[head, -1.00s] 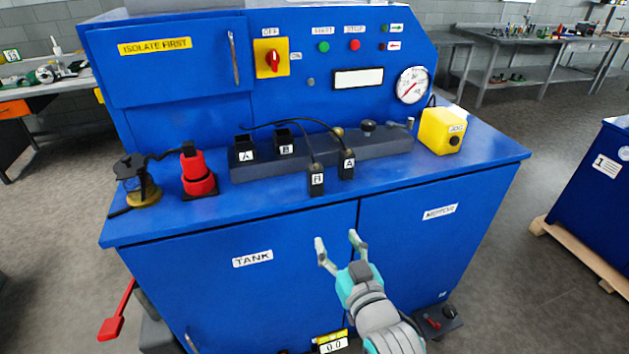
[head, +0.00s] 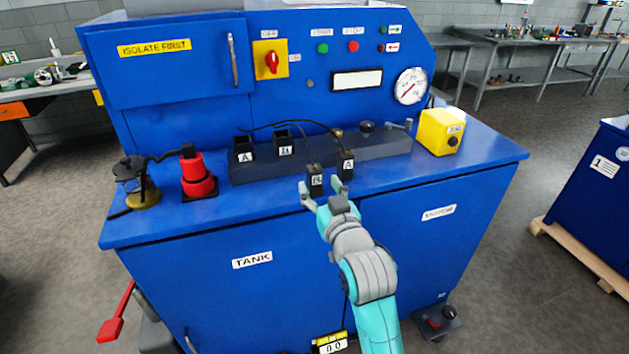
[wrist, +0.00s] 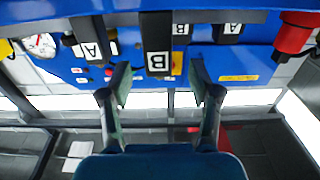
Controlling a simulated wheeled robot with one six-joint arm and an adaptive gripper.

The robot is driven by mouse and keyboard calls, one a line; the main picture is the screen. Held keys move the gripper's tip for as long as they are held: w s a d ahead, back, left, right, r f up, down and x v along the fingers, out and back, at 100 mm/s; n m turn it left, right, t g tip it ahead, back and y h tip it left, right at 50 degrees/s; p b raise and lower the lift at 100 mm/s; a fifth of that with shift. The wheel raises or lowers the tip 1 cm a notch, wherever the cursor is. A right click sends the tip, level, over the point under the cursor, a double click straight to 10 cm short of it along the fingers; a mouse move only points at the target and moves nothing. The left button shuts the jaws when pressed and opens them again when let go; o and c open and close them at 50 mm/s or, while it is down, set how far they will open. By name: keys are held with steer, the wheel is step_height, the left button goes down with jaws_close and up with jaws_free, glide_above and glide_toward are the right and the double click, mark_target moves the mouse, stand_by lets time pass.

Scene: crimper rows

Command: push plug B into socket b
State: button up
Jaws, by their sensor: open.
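Plug B (head: 316,181) is a black block with a white B label, hanging on a cable at the front of the grey manifold. In the wrist view plug B (wrist: 156,45) lies between my finger lines. My gripper (head: 320,190) is open, one finger each side of plug B; whether either finger touches it I cannot tell. The fingertips also show in the wrist view (wrist: 160,78). Socket b (head: 284,145), black and labelled B, stands at the manifold's left part, beside socket A (head: 243,150). Nothing shows in its top. Plug A (head: 347,163) is just right of plug B.
The manifold (head: 380,146) runs along the blue bench top. A red fitting (head: 197,175) and a brass-based device (head: 142,190) stand at the left. A yellow box (head: 440,131) stands at the right. Black cables arch over the manifold.

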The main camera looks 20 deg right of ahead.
mark_target(317, 178)
steer(key=w, duration=0.5)
steer(key=shift+d+r, duration=0.1)
jaws_close()
